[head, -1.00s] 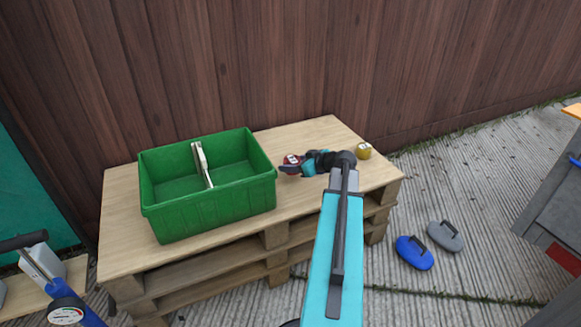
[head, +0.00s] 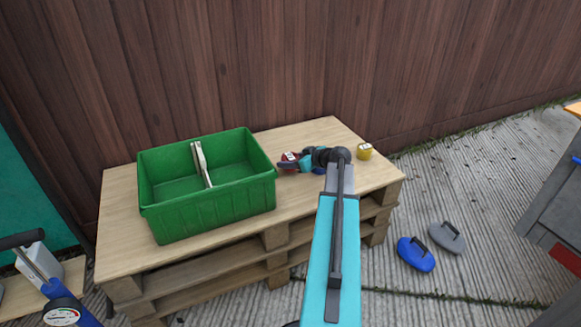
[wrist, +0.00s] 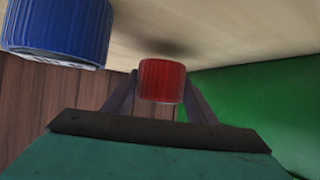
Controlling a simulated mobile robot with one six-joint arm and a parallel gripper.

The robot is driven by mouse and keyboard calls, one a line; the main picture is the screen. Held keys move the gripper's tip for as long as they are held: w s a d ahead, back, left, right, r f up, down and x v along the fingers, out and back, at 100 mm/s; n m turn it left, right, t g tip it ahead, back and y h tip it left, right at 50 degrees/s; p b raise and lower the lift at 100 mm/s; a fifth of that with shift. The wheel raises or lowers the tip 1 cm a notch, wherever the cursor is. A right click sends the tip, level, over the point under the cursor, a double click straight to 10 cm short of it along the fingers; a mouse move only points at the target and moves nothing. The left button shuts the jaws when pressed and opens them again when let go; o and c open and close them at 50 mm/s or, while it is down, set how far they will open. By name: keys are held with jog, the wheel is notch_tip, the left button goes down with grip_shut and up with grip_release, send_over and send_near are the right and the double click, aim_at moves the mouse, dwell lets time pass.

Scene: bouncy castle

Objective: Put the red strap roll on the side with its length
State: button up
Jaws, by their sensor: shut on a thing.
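The red strap roll (wrist: 161,80) is between the two fingers of my gripper (wrist: 158,102) in the wrist view, and the gripper is shut on it. In the head view the roll (head: 289,156) shows just right of the green crate, partly hidden by my gripper (head: 287,165). A dark shadow lies on the wood close to the roll; I cannot tell how far above the wood it is. The green crate (head: 212,217) stands on the pallet table, with a pale divider (head: 201,163) splitting it into left and right compartments. Both look empty. No length marking is readable.
The pallet table (head: 310,133) stands against a wooden fence. A yellow roll (head: 364,151) sits at its right end. A blue roll (wrist: 58,28) is close to my gripper in the wrist view. Blue (head: 415,254) and grey (head: 446,237) handled pads lie on the ground.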

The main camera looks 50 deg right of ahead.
jog(key=shift+f+b, duration=0.35)
jog(key=shift+f, duration=0.8)
jog(key=shift+f, duration=0.15)
jog(key=o, duration=0.9)
jog(key=shift+r, duration=0.2)
jog(key=shift+s+r, duration=0.1)
jog(key=shift+s, duration=0.15)
jog(key=p+v, duration=0.3)
jog(key=v, duration=0.8)
jog(key=shift+s+r, duration=0.1)
jog(key=shift+s, duration=0.15)
